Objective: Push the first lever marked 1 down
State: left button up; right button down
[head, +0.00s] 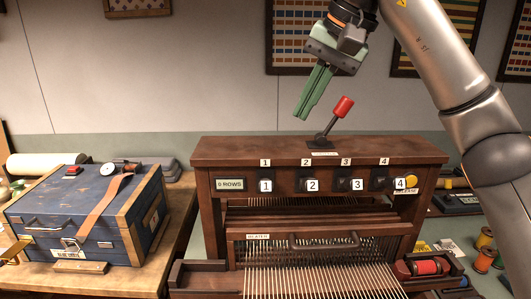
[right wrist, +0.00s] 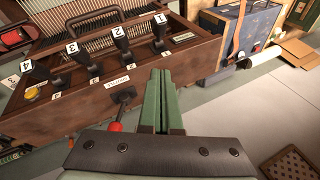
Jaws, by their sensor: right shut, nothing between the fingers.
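A wooden loom (head: 320,155) carries a row of dark levers with white number tags. Lever 1 (head: 266,185) is the leftmost in the head view, with a "1" label above it. In the right wrist view lever 1 (right wrist: 160,38) is the rightmost of the row. Levers 2 (head: 312,184), 3 (head: 357,184) and 4 (head: 399,183) stand beside it and look similarly posed. My right gripper (head: 304,110) is shut and empty, with green fingers pointing down above the loom's top, apart from lever 1. It also shows in the right wrist view (right wrist: 160,76). My left gripper is not in view.
A red-knobbed lever (head: 341,107) stands tilted on the loom's top, close to my right fingers. A blue case (head: 90,215) with a strap sits on a table at left. Thread spools (head: 486,238) lie at right. Space above the loom's left half is free.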

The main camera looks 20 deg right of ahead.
send_over(266, 184)
jog(key=w+d, duration=0.2)
jog(key=d, duration=0.3)
notch_tip(266, 184, down, 8)
jog(key=a+f, duration=0.1)
jog(key=f, duration=0.1)
jog(key=a+f, duration=0.1)
jog(key=shift+s+a+f, duration=0.3)
jog(key=shift+f, duration=0.05)
